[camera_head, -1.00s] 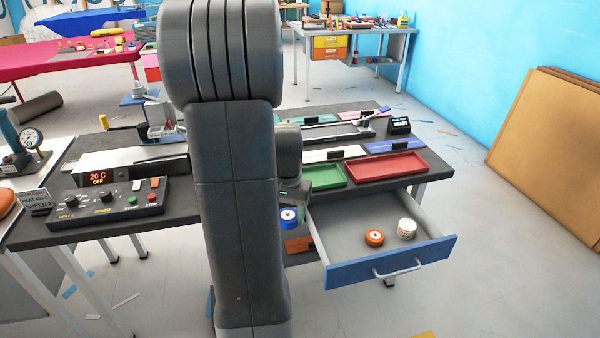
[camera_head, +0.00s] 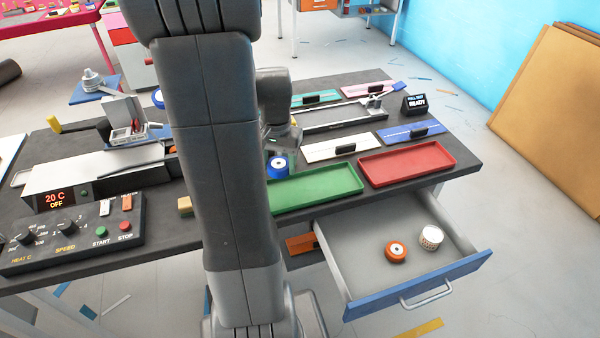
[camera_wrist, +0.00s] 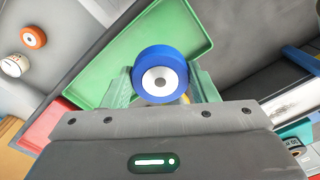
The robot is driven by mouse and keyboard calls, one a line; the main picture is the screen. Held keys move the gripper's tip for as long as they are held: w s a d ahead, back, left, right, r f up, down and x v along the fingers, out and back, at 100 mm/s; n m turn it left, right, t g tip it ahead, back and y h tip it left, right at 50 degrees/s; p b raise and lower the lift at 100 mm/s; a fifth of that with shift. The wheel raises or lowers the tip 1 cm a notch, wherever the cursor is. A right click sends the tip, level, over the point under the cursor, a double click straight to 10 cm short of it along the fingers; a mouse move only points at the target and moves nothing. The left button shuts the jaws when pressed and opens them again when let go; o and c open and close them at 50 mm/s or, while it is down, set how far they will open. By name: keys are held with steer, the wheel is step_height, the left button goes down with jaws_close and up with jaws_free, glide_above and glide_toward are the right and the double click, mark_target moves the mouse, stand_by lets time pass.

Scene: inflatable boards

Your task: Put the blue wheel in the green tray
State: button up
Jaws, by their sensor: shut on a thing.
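The blue wheel (camera_head: 278,166) has a white hub and is held in my gripper (camera_head: 280,150), near the left end of the green tray. In the wrist view the blue wheel (camera_wrist: 160,76) sits between the two green fingers of my gripper (camera_wrist: 162,88), which are shut on it. The green tray (camera_head: 318,188) lies on the dark bench, left of the red tray, and looks empty. It also shows in the wrist view (camera_wrist: 196,22) behind the wheel. My arm hides part of the bench left of the tray. The exact height of the wheel above the tray is hard to tell.
A red tray (camera_head: 408,163) lies right of the green one. Below is an open drawer (camera_head: 365,268) holding an orange wheel (camera_head: 396,252) and a white wheel (camera_head: 431,238). A control box (camera_head: 75,222) stands at the left. Coloured boards (camera_head: 342,147) lie behind the trays.

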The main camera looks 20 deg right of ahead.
mark_target(281, 196)
step_height(281, 196, down, 10)
steer(key=shift+w+r, duration=0.1)
steer(key=shift+w, duration=0.05)
stand_by(0.4)
steer(key=shift+f, duration=0.25)
steer(key=o, duration=1)
steer(key=shift+o, duration=0.2)
step_height(281, 196, up, 12)
steer(key=shift+r, duration=0.2)
